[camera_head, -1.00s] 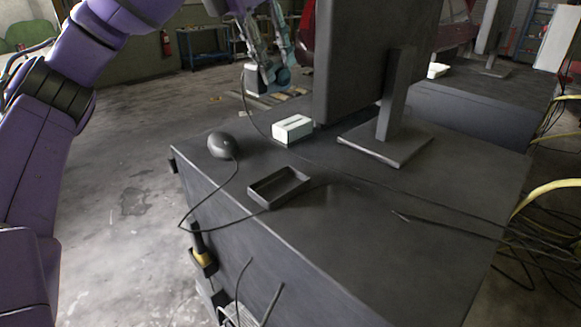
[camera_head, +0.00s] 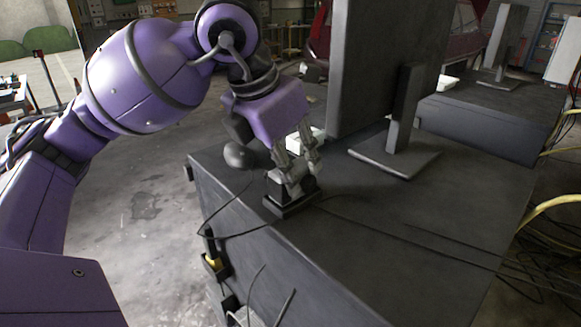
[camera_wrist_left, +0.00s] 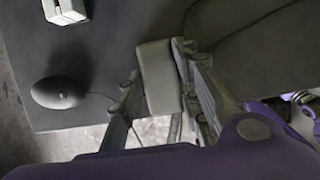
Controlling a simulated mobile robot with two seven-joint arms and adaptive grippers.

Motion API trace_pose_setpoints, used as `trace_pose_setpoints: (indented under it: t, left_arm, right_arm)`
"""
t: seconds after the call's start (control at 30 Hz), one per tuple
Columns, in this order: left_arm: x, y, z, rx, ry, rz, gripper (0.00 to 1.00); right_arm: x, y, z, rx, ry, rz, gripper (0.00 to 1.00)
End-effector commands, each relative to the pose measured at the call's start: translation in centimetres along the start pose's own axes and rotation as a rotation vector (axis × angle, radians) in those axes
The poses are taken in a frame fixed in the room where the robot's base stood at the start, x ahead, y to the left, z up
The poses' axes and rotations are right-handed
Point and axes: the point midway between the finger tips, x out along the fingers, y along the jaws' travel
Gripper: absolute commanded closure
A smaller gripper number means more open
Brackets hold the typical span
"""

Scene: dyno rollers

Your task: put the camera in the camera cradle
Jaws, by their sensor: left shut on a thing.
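My left gripper (camera_head: 296,182) is shut on the camera, a pale grey block (camera_wrist_left: 158,76) between the two fingers in the left wrist view. In the head view the fingers point down at the camera cradle (camera_head: 284,209), a small dark open tray near the desk's front edge. The fingers largely cover the camera there, and its lower part is at the cradle. I cannot tell whether it rests on the cradle floor or is just above it. The cradle is not clearly visible in the left wrist view. My right gripper is not in view.
The right part of the desk is clear except for a cable.

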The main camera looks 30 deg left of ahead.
Motion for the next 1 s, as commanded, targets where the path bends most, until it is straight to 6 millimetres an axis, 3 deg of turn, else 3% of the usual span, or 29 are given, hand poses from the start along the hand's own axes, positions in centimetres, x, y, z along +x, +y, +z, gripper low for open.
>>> trace_pose_setpoints:
  t: [0.1, 0.5, 0.53, 0.63, 1.0]
  left_arm:
    - [0.94, 0.01, -0.41, 0.000, 0.000, -0.001, 1.00]
    - [1.44, 0.05, -0.56, 0.000, 0.000, 0.000, 1.00]
    - [1.37, 0.04, -0.54, 0.000, 0.000, 0.000, 0.65]
    - [1.31, 0.04, -0.53, 0.001, -0.001, 0.000, 0.52]
    - [0.90, 0.02, -0.36, 0.001, -0.003, 0.000, 0.50]
  right_arm:
    - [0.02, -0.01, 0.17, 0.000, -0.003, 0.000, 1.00]
    - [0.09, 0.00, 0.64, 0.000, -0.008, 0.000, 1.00]
    - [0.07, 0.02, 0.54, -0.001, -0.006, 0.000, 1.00]
    - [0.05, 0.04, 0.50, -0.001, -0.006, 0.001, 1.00]
    - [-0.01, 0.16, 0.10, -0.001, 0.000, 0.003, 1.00]
